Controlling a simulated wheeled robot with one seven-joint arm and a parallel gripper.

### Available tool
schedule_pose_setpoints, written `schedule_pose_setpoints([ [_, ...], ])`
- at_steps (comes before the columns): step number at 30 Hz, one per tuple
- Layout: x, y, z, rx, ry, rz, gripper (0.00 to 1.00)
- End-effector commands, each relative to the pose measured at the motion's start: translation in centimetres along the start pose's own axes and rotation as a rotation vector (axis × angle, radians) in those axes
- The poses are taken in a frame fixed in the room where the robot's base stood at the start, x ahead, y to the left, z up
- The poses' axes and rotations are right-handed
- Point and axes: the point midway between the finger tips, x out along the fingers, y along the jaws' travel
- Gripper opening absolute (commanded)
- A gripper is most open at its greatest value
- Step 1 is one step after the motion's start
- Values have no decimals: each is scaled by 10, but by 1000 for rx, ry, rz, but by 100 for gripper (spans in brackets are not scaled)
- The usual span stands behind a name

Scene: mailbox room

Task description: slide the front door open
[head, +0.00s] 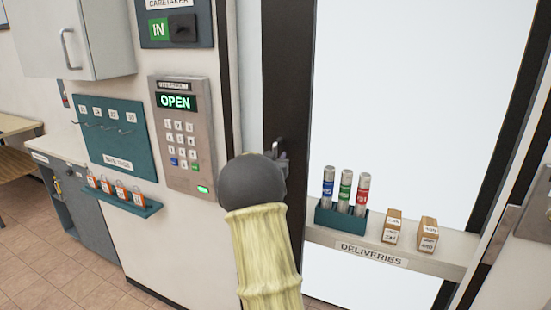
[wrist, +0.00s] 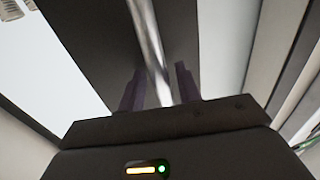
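The front door has a dark frame (head: 287,75) and a large pale pane (head: 410,90). A metal bar handle (head: 278,147) is on the dark frame, partly hidden behind my dark round wrist. In the wrist view the handle (wrist: 146,22) runs down between the two fingers of my gripper (wrist: 160,78). The fingers are apart, one on each side of the bar, with small gaps that still show. I cannot tell whether either finger touches it. In the head view my wrist hides most of the fingers.
A keypad panel (head: 182,138) left of the door reads "OPEN" in green. A deliveries shelf (head: 400,259) crosses the pane, with colored tubes (head: 345,190) and small boxes (head: 427,234). A key-hook board (head: 110,137) and ledge (head: 118,202) are on the left wall.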

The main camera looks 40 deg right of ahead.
Motion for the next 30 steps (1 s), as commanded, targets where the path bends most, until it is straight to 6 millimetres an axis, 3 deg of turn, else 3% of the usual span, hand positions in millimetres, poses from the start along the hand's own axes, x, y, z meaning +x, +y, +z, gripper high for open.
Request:
schedule_pose_setpoints([
  [8, -3, -1, 1, 0, -2, -1, 34],
  [14, -22, -1, 2, 1, -2, -2, 34],
  [30, -126, -1, 2, 1, -1, -4, 34],
])
